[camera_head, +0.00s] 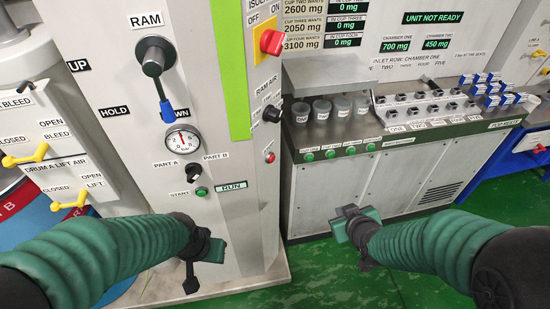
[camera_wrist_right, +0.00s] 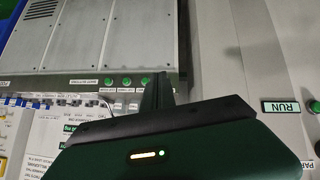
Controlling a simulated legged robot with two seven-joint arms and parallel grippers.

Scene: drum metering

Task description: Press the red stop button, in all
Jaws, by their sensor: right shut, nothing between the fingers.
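A small red button (camera_head: 269,157) sits on the narrow right face of the ram cabinet, below the black RAM AIR knob (camera_head: 271,113). Its label is too small to read. My right gripper (camera_head: 345,219) is shut and empty in front of the grey cabinet, lower and to the right of the red button and apart from it. Its fingers also show in the right wrist view (camera_wrist_right: 157,92). My left gripper (camera_head: 207,251) is low in front of the ram cabinet, below the green START button (camera_head: 201,191); its fingers are not clear. The red button does not show in the wrist view.
A red isolator handle (camera_head: 272,42) on a yellow plate is above the knob. A blue-tipped RAM lever (camera_head: 166,108) and gauge (camera_head: 182,140) are on the cabinet front. Several cups (camera_head: 321,109) stand on the right bench. Green floor (camera_head: 330,275) is free between the cabinets.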

